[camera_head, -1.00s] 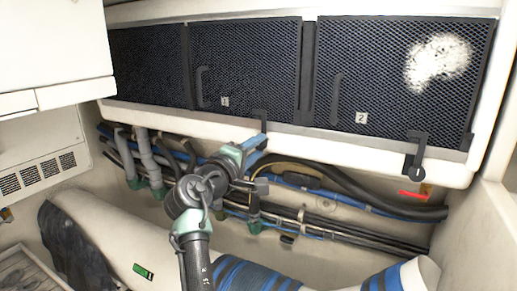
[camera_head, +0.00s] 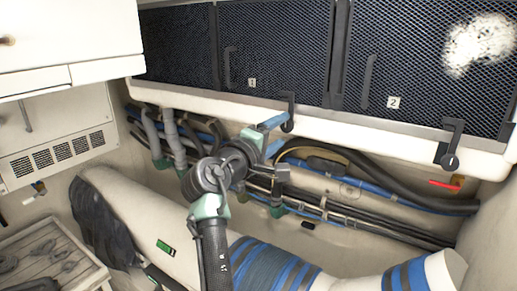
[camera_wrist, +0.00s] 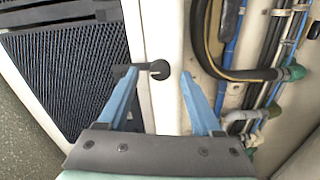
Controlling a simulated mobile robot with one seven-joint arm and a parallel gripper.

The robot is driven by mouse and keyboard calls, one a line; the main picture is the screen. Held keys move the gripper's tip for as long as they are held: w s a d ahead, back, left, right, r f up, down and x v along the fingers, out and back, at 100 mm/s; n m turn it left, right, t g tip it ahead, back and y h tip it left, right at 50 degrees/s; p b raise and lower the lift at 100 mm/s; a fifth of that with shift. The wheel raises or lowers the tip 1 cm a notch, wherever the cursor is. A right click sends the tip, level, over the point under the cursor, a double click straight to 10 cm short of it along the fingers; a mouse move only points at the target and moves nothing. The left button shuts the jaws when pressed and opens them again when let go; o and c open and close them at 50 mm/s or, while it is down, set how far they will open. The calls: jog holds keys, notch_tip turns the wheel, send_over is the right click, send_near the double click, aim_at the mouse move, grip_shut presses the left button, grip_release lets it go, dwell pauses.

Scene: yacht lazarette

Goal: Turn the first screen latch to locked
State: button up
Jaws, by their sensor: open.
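The first screen (camera_head: 275,50), a dark mesh panel with a "1" tag, is closed in its white frame. Its black latch (camera_head: 290,104) sits at the lower right corner, arm up over the screen's edge, round pivot below on the frame. In the wrist view the latch (camera_wrist: 157,69) has its pivot between my fingertips and its arm reaching left towards the mesh, partly behind the left finger. My gripper (camera_head: 278,133) is open with blue fingers, one on each side of the pivot. Whether a finger touches the latch I cannot tell.
The second screen (camera_head: 420,60), tagged "2", has a similar black latch (camera_head: 450,145) at right and a white patch. Black and blue hoses (camera_head: 400,190) run below the frame. A large white pipe (camera_head: 125,200) crosses below. A white cabinet (camera_head: 70,40) stands at left.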

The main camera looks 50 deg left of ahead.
jog(key=b+v, duration=0.3)
jog(key=v, duration=0.8)
jog(key=shift+b, duration=0.4)
jog(key=w+d+r+m+t, duration=0.2)
jog(key=d+r+m, duration=0.3)
jog(key=d, duration=0.4)
jog(key=w+d+r+m+t, duration=0.2)
jog(key=d+r+m, duration=0.25)
jog(key=d, duration=0.55)
jog(key=s+d+r+m+t+h, duration=0.2)
jog(key=s+d+r+m+t, duration=0.1)
jog(key=d, duration=0.6)
jog(key=s+d+r+m+t+h, duration=0.2)
jog(key=s+d+r+m+t, duration=0.1)
jog(key=s+d+r+m, duration=0.3)
jog(key=s+d+r, duration=0.1)
jog(key=s+d, duration=0.1)
jog(key=d, duration=0.1)
jog(key=shift+d+r, duration=0.15)
jog(key=shift+d, duration=0.05)
